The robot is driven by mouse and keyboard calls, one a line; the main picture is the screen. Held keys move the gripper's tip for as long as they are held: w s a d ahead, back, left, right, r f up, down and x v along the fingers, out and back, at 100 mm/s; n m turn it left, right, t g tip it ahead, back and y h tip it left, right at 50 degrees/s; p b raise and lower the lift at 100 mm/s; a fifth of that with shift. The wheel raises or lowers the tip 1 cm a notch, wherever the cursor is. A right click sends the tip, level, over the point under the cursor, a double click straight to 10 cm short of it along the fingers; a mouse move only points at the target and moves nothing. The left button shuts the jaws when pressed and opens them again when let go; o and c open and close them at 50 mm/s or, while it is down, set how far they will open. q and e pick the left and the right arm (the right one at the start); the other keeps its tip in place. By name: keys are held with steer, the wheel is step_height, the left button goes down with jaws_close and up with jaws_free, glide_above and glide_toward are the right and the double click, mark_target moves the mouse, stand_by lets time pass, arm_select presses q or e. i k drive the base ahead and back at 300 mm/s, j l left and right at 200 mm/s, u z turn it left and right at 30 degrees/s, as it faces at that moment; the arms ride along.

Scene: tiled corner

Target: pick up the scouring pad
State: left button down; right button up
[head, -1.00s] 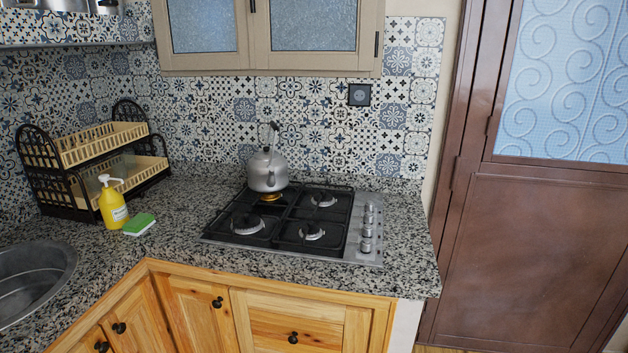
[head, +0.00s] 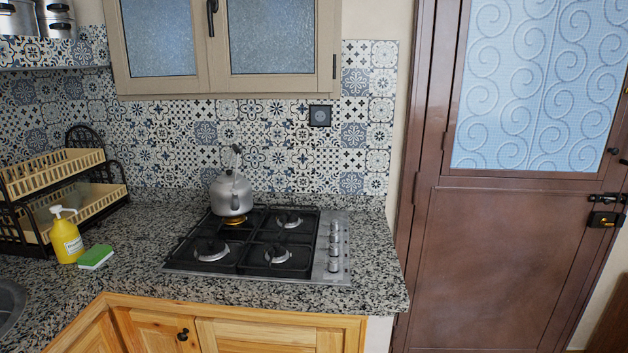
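The scouring pad (head: 95,257) is green on top with a pale side. It lies flat on the granite counter (head: 130,231) at the left of the head view. A yellow pump bottle (head: 66,240) with a white top stands upright just left of it. Neither of my grippers shows in the head view.
A dish rack (head: 62,190) stands behind the bottle, and a sink (head: 8,304) is at the lower left. A gas hob (head: 262,243) with a kettle (head: 231,195) on it lies to the right. A brown door (head: 505,240) is at the right.

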mark_target(93, 258)
steer(key=u, duration=1.3)
